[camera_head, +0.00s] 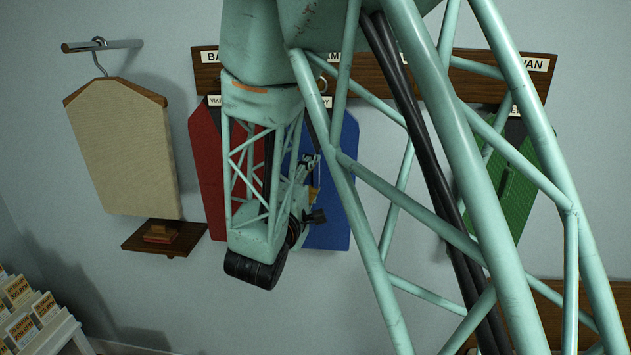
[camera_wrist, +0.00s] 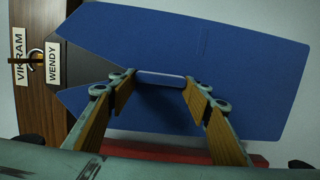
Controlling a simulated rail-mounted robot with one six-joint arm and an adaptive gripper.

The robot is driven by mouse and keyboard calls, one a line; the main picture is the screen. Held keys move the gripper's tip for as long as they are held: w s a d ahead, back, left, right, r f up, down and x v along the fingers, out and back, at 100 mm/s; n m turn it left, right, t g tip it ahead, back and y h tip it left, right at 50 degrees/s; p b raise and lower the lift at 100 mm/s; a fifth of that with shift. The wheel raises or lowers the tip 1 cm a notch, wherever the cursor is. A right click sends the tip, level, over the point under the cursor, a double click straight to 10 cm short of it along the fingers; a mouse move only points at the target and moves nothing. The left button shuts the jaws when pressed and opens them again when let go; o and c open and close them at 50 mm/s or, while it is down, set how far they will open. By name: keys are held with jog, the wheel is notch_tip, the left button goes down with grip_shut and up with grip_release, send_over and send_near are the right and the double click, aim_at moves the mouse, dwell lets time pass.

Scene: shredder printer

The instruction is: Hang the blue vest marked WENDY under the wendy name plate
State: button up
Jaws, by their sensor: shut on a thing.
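The blue vest (camera_head: 334,195) hangs on the wall board, partly hidden behind my arm in the head view. In the wrist view, turned sideways, the blue vest (camera_wrist: 235,65) has a grey top and a white WENDY tag (camera_wrist: 53,64). Its hanging ring (camera_wrist: 35,60) is at a brown peg (camera_wrist: 20,62) beside the VIKRAM name plate (camera_wrist: 19,56). My gripper (camera_wrist: 160,80) is shut on a pale grip strip (camera_wrist: 160,77) on the vest's front. No wendy plate is readable on the board.
The wooden name board (camera_head: 205,80) runs behind my arm. A red vest (camera_head: 206,160) hangs left of the blue one, a green vest (camera_head: 517,185) to the right. A beige vest (camera_head: 125,145) hangs on a separate rod (camera_head: 75,47) above a small shelf (camera_head: 135,238).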

jog(key=shift+r, duration=0.1)
jog(key=r+v, duration=0.1)
jog(key=v, duration=1.7)
jog(key=shift+r+b, duration=0.2)
jog(key=shift+b, duration=0.15)
jog(key=shift+w, duration=0.15)
dwell(1.3)
